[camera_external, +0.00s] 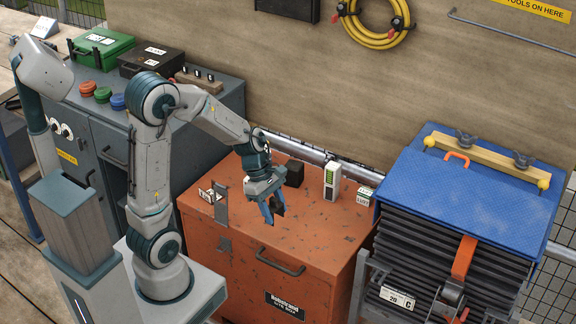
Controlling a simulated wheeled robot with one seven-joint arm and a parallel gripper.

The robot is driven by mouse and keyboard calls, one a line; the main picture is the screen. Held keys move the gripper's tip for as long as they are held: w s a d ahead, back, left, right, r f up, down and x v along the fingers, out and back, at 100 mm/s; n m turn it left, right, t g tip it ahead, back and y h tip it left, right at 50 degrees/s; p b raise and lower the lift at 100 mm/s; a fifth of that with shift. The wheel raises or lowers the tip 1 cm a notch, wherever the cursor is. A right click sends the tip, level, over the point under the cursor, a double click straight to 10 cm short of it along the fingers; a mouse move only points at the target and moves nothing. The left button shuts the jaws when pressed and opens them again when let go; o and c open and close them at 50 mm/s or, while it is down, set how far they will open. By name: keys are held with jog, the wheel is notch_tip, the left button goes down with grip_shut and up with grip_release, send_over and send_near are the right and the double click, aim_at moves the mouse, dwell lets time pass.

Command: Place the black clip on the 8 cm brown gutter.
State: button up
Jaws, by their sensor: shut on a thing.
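My gripper (273,213) hangs over the front part of the orange site box, with its fingers pointing down. It is shut on a small dark thing, which looks like the black clip; the fingers hide most of it and its shape is unclear. I cannot make out an 8 cm brown gutter for certain. A brown wooden piece (196,84) with several small dark fittings lies on the grey cabinet behind my arm.
On the orange box (325,235) stand a black block (294,173), a white-and-green device (331,181) and a small labelled box (364,196). The blue-topped rack (470,200) stands at right. Green (101,47) and black (150,62) cases sit on the grey cabinet.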

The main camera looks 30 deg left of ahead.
jog(key=w+a+r+m+p, duration=0.25)
jog(key=w+a, duration=0.45)
jog(key=a, duration=0.6)
jog(key=m+g+p, duration=0.1)
send_over(212, 192)
jog(key=s+d, duration=0.1)
notch_tip(212, 192, down, 5)
jog(key=shift+s+f+y, duration=0.1)
jog(key=shift+f+y, duration=0.2)
jog(key=shift+f, duration=1.65)
jog(key=shift+f, duration=0.1)
jog(key=shift+f, duration=0.15)
jog(key=o, duration=1)
